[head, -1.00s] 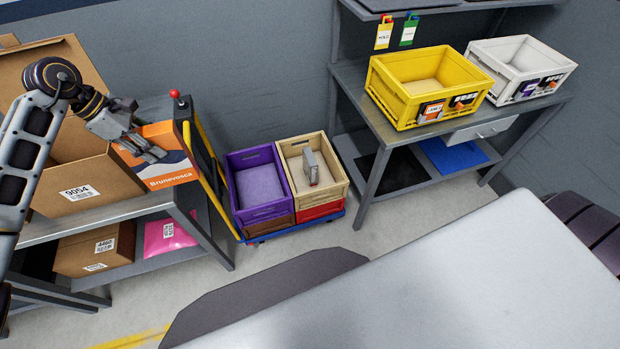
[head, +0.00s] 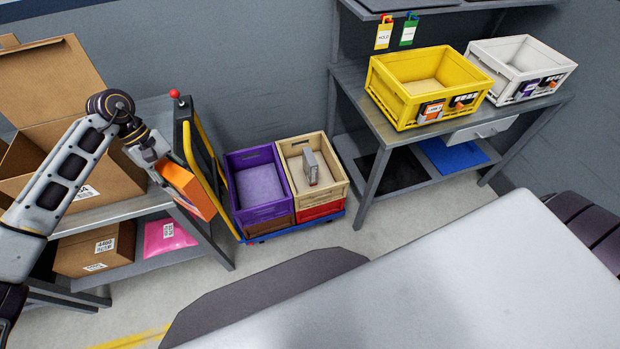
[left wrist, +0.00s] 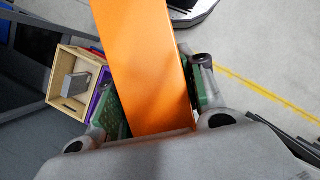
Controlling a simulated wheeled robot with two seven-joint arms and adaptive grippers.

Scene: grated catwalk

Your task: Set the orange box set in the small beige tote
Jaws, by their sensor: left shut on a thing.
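The orange box set (head: 188,187) is in my left gripper (head: 166,170), tilted, beside the yellow handle of the cart in the head view. In the left wrist view the orange box set (left wrist: 150,70) fills the space between the two green-padded fingers (left wrist: 160,115), which are shut on it. The small beige tote (head: 335,183) stands on the cart to the right of the gripper, with a grey box (head: 310,168) upright inside. The tote also shows in the left wrist view (left wrist: 65,102). My right gripper is in neither view.
A purple tote (head: 262,212) stands beside the beige one, with brown and red crates underneath. The cart's yellow handle (head: 205,165) rises between the left shelf and the totes. A yellow crate (head: 400,112) and a white crate (head: 490,88) stand on the right bench.

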